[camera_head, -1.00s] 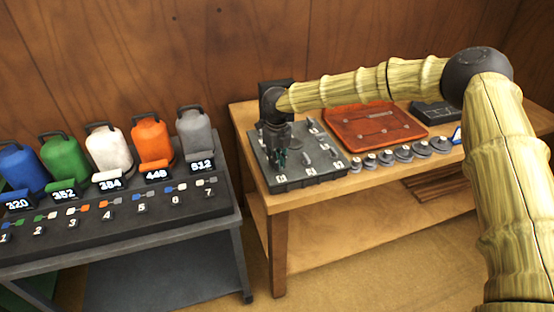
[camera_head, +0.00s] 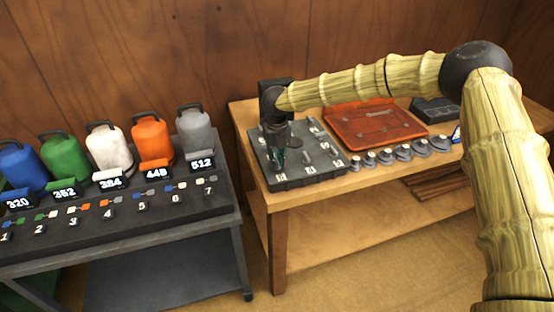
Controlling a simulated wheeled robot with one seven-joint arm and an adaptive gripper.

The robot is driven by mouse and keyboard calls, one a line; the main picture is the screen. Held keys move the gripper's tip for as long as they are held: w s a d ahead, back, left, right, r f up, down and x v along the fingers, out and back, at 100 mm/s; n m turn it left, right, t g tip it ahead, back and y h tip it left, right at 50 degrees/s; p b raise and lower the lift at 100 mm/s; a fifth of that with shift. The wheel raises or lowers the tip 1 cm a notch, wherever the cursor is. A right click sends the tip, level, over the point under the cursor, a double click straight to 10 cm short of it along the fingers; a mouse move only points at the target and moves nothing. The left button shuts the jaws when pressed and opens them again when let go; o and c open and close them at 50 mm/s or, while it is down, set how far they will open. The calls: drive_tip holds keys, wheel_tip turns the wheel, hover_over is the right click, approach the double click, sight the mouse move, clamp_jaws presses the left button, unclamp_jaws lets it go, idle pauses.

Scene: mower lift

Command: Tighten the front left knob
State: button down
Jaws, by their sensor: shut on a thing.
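A dark grey plate (camera_head: 315,174) with several small upright knobs lies at the left end of the wooden table. My gripper (camera_head: 280,158) points down over the plate's front left part. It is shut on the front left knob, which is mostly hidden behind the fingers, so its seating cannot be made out. Other knobs (camera_head: 333,150) on the plate stand free to the right of my gripper.
A red-brown tray (camera_head: 400,125) lies behind a row of several grey weights (camera_head: 403,153) on the wooden table (camera_head: 290,203). A dark box (camera_head: 435,109) lies at the back right. A dark stand (camera_head: 120,228) at left bears coloured canisters (camera_head: 152,142).

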drive_tip(key=shift+w+r, duration=0.1)
drive_tip(key=c, duration=1.5)
unclamp_jaws()
wheel_tip(320, 180, up, 12)
